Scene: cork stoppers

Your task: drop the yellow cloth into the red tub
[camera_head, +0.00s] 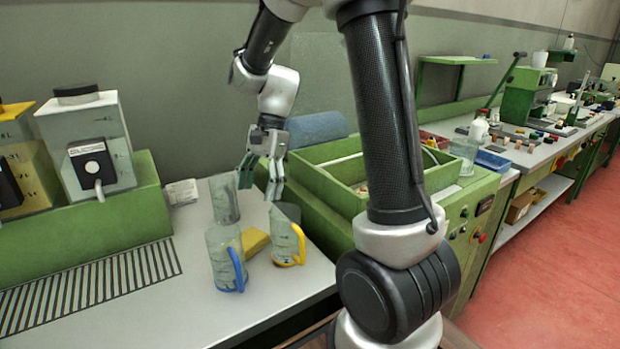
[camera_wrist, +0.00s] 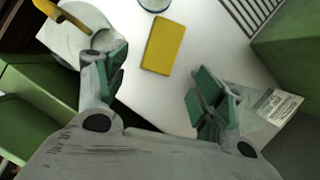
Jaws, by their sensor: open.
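The yellow cloth (camera_head: 254,241) lies flat on the grey bench between two jugs, partly hidden by them. In the wrist view the cloth (camera_wrist: 163,45) is a plain yellow rectangle, ahead of my gripper and between its finger lines. My gripper (camera_head: 260,182) points down above the bench, near the jug tops, open and empty. In the wrist view its green-padded fingers (camera_wrist: 157,85) are spread apart, not touching the cloth. A red container (camera_head: 432,139), which may be the red tub, shows in part behind the green machine; my arm and the machine hide much of it.
A blue-handled jug (camera_head: 224,262) and a yellow-handled jug (camera_head: 285,236) stand close around the cloth. A clear beaker (camera_head: 224,199) stands behind. A green open-topped machine (camera_head: 330,190) is at right. The bench front left, beside the slotted grille (camera_head: 90,288), is clear.

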